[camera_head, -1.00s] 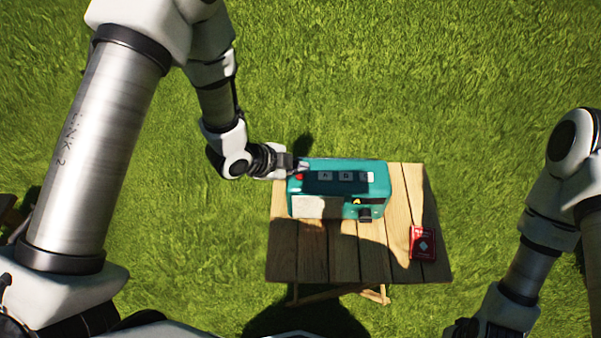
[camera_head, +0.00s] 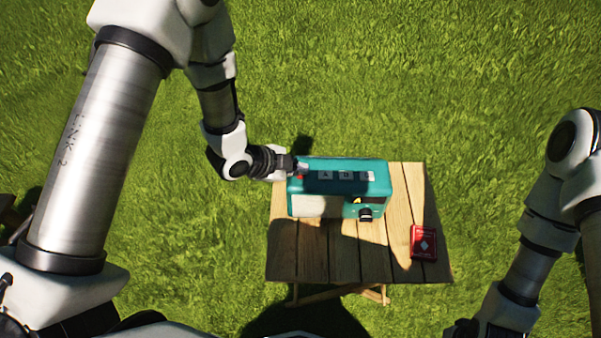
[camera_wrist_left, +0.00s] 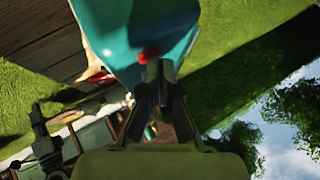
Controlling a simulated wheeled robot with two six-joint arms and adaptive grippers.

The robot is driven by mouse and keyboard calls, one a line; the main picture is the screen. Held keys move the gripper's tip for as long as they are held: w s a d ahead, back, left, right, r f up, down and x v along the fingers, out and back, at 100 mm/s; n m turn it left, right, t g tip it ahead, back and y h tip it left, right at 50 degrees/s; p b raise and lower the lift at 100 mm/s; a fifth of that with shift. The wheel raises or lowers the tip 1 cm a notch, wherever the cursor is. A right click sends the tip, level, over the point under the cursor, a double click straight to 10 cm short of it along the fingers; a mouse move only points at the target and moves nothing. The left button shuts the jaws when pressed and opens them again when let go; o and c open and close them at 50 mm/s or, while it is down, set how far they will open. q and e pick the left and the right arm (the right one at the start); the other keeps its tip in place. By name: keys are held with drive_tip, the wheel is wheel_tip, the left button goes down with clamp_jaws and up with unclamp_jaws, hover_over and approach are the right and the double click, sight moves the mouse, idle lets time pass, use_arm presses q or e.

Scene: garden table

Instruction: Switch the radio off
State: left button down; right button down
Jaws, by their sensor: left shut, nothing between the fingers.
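A teal radio (camera_head: 345,180) stands on the wooden table, with a row of grey buttons along its top and a dark knob (camera_head: 366,215) on its front. A red button (camera_head: 300,177) sits at the left end of its top. My left gripper (camera_head: 299,166) is shut and empty at that left end, right by the red button. In the left wrist view the fingertips (camera_wrist_left: 156,70) are close together just below the red button (camera_wrist_left: 149,55) on the teal case; whether they touch it I cannot tell. My right gripper (camera_head: 462,328) is partly cut off at the bottom edge, away from the table.
A red card box (camera_head: 423,243) lies at the right of the wooden table (camera_head: 313,262). The table's front half is mostly clear. Grass surrounds the table.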

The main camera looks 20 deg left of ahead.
idle(0.5)
use_arm(q)
drive_tip(key=shift+r+p, duration=0.4)
drive_tip(key=shift+r, duration=0.1)
wheel_tip(320, 180, up, 6)
drive_tip(key=p, duration=0.5)
drive_tip(key=shift+r, duration=0.1)
drive_tip(key=s+a+f+n+g+y, duration=0.1)
drive_tip(key=s+a+f+n+g, duration=0.1)
drive_tip(key=s+f+n, duration=0.3)
drive_tip(key=s+a+f+n+g+y+p, duration=0.1)
drive_tip(key=s+a+f+n, duration=0.3)
drive_tip(key=s, duration=0.7)
drive_tip(key=s+a+f+n+g+y, duration=0.3)
drive_tip(key=s+f+n, duration=0.2)
drive_tip(key=s+n, duration=0.2)
drive_tip(key=shift+s+f+g+p, duration=0.3)
drive_tip(key=shift+s+f+g, duration=0.1)
drive_tip(key=shift+s, duration=0.5)
